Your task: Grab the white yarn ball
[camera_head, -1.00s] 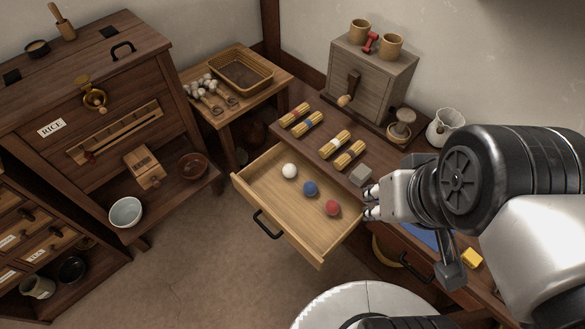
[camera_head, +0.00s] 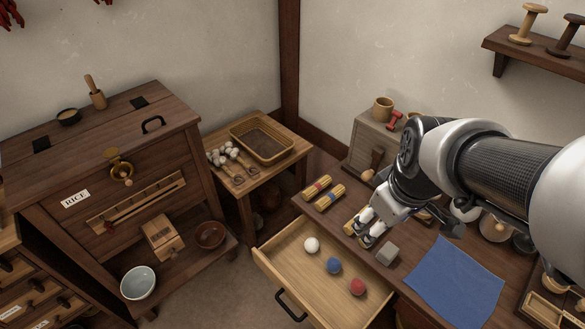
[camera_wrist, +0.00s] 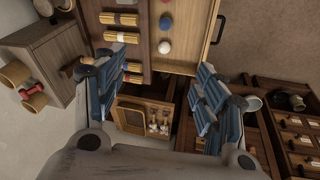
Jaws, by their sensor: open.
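The white yarn ball (camera_head: 312,245) lies in the open wooden drawer (camera_head: 270,262), left of a blue ball (camera_head: 334,266) and a red ball (camera_head: 357,287). In the wrist view the white ball (camera_wrist: 164,47) shows in the drawer at the top, between and beyond my fingers. My gripper (camera_head: 369,231) is open and empty. It hangs over the tabletop near the drawer's back edge, to the right of the white ball and apart from it. In the wrist view the blue-grey fingers of my gripper (camera_wrist: 165,85) stand wide apart.
Tied yarn or straw bundles (camera_head: 330,197) lie on the table behind the drawer. A grey block (camera_head: 387,254) sits near my fingers, beside a blue cloth (camera_head: 455,283). A grey wooden box (camera_head: 366,140) stands at the back. A side table holds a basket (camera_head: 263,143).

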